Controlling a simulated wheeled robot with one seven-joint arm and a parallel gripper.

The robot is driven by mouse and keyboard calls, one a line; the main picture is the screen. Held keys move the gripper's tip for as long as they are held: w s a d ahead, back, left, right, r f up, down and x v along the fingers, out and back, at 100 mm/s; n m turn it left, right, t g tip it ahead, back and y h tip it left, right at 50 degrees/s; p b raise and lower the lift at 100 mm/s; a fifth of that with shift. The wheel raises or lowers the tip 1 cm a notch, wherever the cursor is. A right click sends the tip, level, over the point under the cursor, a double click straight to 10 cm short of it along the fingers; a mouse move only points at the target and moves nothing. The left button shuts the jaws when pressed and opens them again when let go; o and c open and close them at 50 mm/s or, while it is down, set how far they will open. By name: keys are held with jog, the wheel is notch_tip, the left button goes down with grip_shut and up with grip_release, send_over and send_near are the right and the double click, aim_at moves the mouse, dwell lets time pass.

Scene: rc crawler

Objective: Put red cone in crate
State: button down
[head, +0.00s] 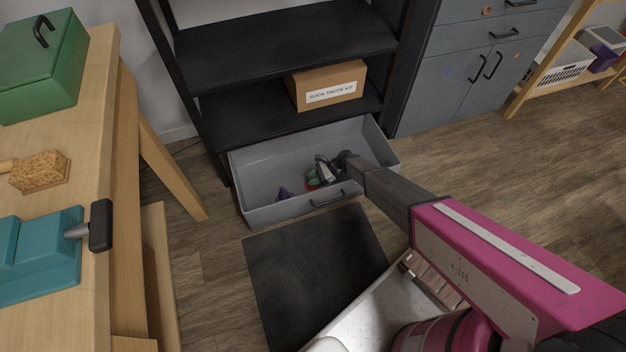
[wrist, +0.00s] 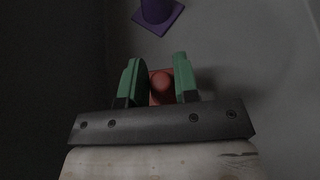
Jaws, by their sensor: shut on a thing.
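The red cone (wrist: 161,86) is between the two green fingers of my gripper (wrist: 160,82) in the wrist view, seen from above, and the fingers are shut on it. In the head view, my gripper (head: 313,179) reaches down inside a grey open drawer (head: 262,214) at the foot of the black shelf. Only a small red patch of the cone (head: 313,186) shows there. A white slatted crate (head: 563,66) stands on a wooden rack at the far right. I cannot tell whether it is the task's crate.
A purple cone (head: 284,194) lies in the drawer left of my gripper; it also shows in the wrist view (wrist: 158,10). A brown slatted thing (head: 432,280) is partly hidden by my arm. A wooden bench (head: 95,200) stands left. A dark mat (head: 310,265) lies before the drawer.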

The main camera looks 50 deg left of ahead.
jog(key=shift+f, duration=0.25)
jog(key=c, duration=0.9)
grip_release()
jog(key=shift+o, duration=0.2)
jog(key=shift+r, duration=0.1)
jog(key=shift+w+r, duration=0.1)
jog(key=shift+w, duration=0.05)
jog(key=v, duration=1.1)
jog(key=shift+w+d+r, duration=0.15)
jog(key=shift+w+d, duration=0.05)
